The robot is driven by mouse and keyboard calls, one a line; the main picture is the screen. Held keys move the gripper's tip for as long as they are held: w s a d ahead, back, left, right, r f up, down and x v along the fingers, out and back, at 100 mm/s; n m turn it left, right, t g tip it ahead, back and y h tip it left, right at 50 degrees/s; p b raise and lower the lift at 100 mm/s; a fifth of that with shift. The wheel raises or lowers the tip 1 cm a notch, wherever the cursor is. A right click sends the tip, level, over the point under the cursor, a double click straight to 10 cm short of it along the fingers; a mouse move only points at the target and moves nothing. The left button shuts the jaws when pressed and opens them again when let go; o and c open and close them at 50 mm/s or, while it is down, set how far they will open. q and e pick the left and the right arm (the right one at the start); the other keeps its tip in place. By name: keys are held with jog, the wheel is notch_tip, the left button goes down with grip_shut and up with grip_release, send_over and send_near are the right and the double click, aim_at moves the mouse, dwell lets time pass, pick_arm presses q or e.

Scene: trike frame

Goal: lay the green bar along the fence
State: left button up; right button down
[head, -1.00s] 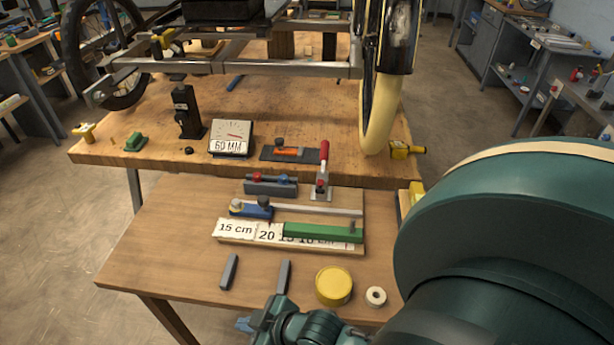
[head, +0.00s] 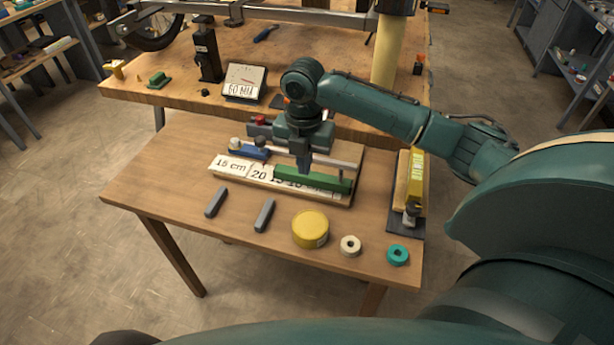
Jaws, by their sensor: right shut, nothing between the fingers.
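The green bar (head: 325,183) lies on the wooden board of the fixture, over the right part of the white ruler strip (head: 232,167). The grey metal fence (head: 343,163) runs behind it, partly hidden by my right gripper. At the right end a strip of board shows between bar and fence; the middle is hidden. My right gripper (head: 304,168) points down with its fingers shut and empty, right at the bar's left-middle part. I cannot tell whether the fingertips touch the bar. My left gripper is out of view.
A blue block with knobs (head: 248,150) sits left of the fence. Two grey bars (head: 264,215), a yellow round tin (head: 310,228), a cream ring (head: 350,245) and a teal ring (head: 398,255) lie in front. A yellow level (head: 415,180) stands at the right. The table's front left is clear.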

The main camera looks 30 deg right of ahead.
aim_at(312, 175)
notch_tip(312, 175, down, 10)
jog(key=shift+s+r+b, duration=0.1)
jog(key=shift+b, duration=0.2)
jog(key=w+d, duration=0.2)
jog(key=shift+w+d+r, duration=0.1)
jog(key=shift+w+d, duration=0.05)
jog(key=shift+d, duration=0.15)
jog(key=shift+w+d, duration=0.2)
jog(key=shift+d, duration=0.05)
jog(key=shift+w+d, duration=1.05)
jog(key=shift+d, duration=0.05)
